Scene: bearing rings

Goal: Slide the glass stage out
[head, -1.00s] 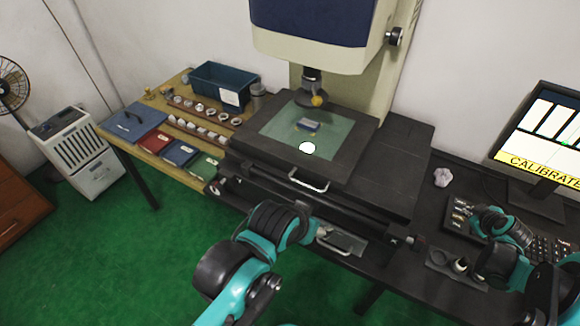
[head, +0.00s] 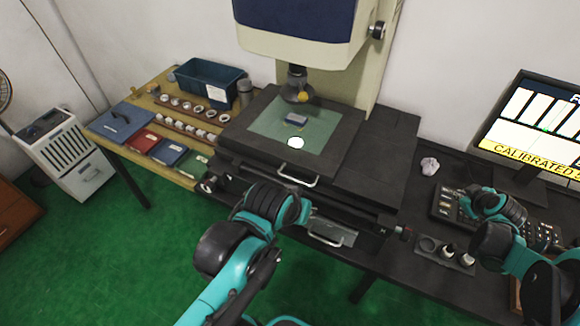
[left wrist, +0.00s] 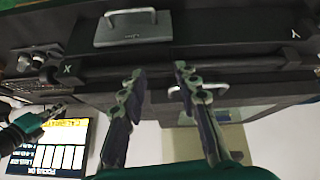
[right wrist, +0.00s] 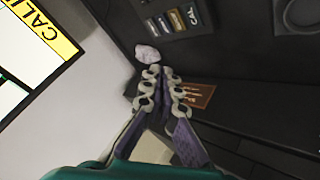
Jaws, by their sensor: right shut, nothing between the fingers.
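The glass stage (head: 265,123) is a greenish pane in a dark frame on the measuring machine, under its lens. A small grey-blue block and a white round spot show on the pane. A pale bar handle (head: 298,176) sits on the frame's front; it also shows in the left wrist view (left wrist: 200,88), beyond my fingers. My left gripper (left wrist: 160,72) is open and empty, apart from the handle. In the head view its fingers are hidden behind my arm, in front of the machine. My right gripper (right wrist: 161,72) is shut and empty above the desk at the right.
A lower plate with its own handle (head: 328,238) lies under the stage front. A control panel (head: 445,207) and a crumpled pale lump (head: 429,165) are on the right. The monitor (head: 535,125) stands behind. Rings, books and a blue bin (head: 208,84) fill the left table.

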